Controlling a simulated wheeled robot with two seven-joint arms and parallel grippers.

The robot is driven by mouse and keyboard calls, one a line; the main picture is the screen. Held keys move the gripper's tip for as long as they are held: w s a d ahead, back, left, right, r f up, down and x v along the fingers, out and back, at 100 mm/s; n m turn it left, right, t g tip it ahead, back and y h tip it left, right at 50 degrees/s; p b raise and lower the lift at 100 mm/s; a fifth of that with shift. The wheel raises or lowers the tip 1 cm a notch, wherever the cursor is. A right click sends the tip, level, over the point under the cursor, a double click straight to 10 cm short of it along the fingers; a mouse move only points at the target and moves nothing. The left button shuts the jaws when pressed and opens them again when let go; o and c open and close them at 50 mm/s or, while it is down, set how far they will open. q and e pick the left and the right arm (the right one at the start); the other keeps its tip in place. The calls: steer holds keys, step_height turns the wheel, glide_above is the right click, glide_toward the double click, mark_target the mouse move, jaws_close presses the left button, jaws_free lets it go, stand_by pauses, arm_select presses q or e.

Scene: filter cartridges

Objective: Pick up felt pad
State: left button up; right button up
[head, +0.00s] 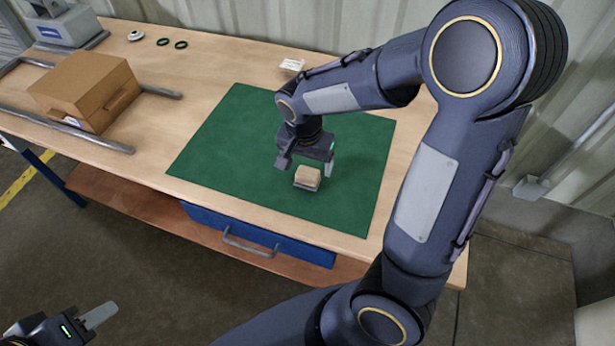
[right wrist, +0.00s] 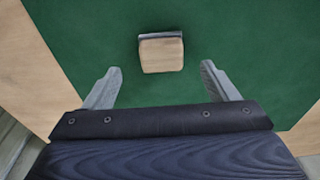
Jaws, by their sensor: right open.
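A small tan block with a grey layer along one side (head: 307,178), the only thing here resembling the felt pad, lies on the green mat (head: 225,140). In the right wrist view the pad (right wrist: 161,55) is centred ahead of the fingertips, its grey edge on the far side. My right gripper (head: 306,166) is open and empty above the pad, with its fingers apart to either side. In the right wrist view the right gripper (right wrist: 160,71) shows a clear gap between its fingers. My left gripper (head: 98,316) is partly in view at the bottom left, away from the table.
A brown box (head: 85,85) stands between grey rails (head: 75,136) at the table's left. Two dark rings (head: 172,43), a white round part (head: 135,36) and a grey device (head: 60,22) are at the back left. A small white item (head: 292,65) lies behind the mat. The mat is otherwise clear.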

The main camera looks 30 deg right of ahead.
mark_target(307, 172)
steer(key=f, duration=0.5)
steer(key=shift+w+d+f, duration=0.25)
steer(key=shift+w+f, duration=0.05)
steer(key=shift+w, duration=0.05)
steer(key=c, duration=1.1)
steer(key=shift+r, duration=0.1)
steer(key=shift+c, duration=0.2)
steer(key=shift+r, duration=0.1)
